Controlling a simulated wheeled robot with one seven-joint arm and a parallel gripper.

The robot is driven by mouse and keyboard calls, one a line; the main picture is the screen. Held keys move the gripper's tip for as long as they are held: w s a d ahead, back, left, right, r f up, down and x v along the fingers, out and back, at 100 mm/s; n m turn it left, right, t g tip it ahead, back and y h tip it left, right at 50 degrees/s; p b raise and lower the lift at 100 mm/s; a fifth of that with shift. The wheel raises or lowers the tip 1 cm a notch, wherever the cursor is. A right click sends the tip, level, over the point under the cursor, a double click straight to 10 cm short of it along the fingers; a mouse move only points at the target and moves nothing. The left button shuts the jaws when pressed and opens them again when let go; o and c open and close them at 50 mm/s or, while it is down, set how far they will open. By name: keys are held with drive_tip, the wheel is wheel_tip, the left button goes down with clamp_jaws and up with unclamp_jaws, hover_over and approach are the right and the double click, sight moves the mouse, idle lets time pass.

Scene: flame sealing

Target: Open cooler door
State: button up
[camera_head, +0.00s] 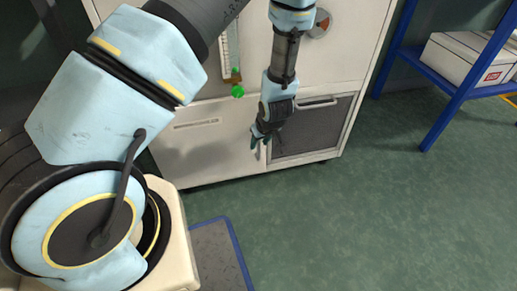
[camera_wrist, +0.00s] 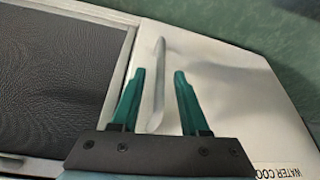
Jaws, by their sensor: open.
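The cooler door (camera_head: 215,145) is a white panel low on the left of the white cabinet; it looks shut. It also fills the middle and right of the wrist view (camera_wrist: 225,95), with a "WATER COO…" label partly cut off. Its slim pale handle (camera_wrist: 156,90) runs between my two teal fingers in the wrist view, closer to the left finger. My gripper (camera_head: 261,143) points down in front of the door's right part, and its open fingers also show in the wrist view (camera_wrist: 160,74). I cannot tell whether the fingers touch the handle.
A dark mesh panel (camera_head: 315,130) with a horizontal handle (camera_head: 317,105) is right of the door. A blue shelf frame (camera_head: 440,125) holding a white box (camera_head: 465,60) stands at the right. The green floor in front is mostly clear.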

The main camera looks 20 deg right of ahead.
drive_tip(key=shift+x, duration=1.35)
drive_tip(key=shift+c, duration=0.3)
clamp_jaws()
